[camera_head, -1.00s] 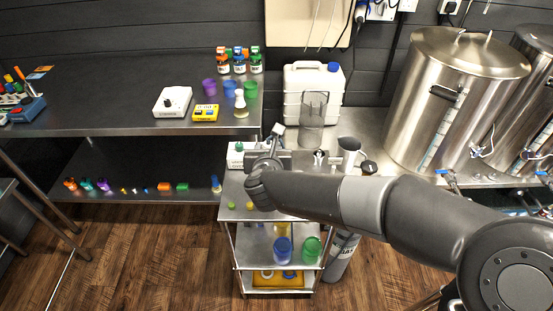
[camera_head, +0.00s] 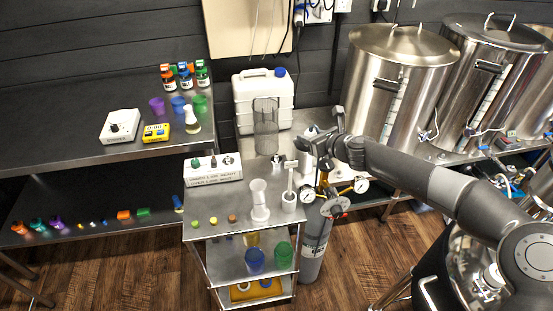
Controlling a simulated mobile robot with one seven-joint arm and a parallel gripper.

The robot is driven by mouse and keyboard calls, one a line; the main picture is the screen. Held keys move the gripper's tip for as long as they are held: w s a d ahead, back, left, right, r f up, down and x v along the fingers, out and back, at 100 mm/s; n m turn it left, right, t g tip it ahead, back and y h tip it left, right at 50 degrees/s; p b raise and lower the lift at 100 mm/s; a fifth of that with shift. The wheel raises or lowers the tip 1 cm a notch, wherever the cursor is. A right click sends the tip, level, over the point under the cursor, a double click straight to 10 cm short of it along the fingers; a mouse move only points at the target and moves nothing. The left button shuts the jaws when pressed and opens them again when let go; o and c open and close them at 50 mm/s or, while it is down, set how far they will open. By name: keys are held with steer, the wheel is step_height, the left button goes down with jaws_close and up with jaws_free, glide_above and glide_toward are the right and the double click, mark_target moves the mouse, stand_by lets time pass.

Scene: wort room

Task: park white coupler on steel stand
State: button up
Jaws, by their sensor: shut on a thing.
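My gripper (camera_head: 322,142) is above the right side of the small steel cart, in front of the steel bench. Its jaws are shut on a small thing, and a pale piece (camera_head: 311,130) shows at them. This may be the white coupler, but its shape is mostly hidden by the gripper. A small steel fitting (camera_head: 277,160) stands at the bench edge, left of my gripper. It may be the steel stand, but it is too small to tell. The held piece is apart from it.
A clear tall vessel (camera_head: 266,130) and white canister (camera_head: 263,97) stand behind. A gas cylinder (camera_head: 315,245) with gauges and steel kettles (camera_head: 397,85) are right.

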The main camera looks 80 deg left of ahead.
steer(key=shift+s+a+f, duration=0.2)
steer(key=shift+f, duration=0.15)
steer(key=s+a+f, duration=0.4)
steer(key=s, duration=0.1)
steer(key=s+a+f, duration=0.2)
steer(key=s, duration=0.1)
steer(key=shift+s+a+f, duration=0.1)
steer(key=shift+s+f, duration=0.1)
steer(key=shift+s, duration=0.05)
steer(key=shift+s+a+f, duration=0.1)
steer(key=shift+f, duration=1.95)
steer(key=shift+f, duration=0.1)
steer(key=o, duration=1.1)
steer(key=shift+c, duration=0.2)
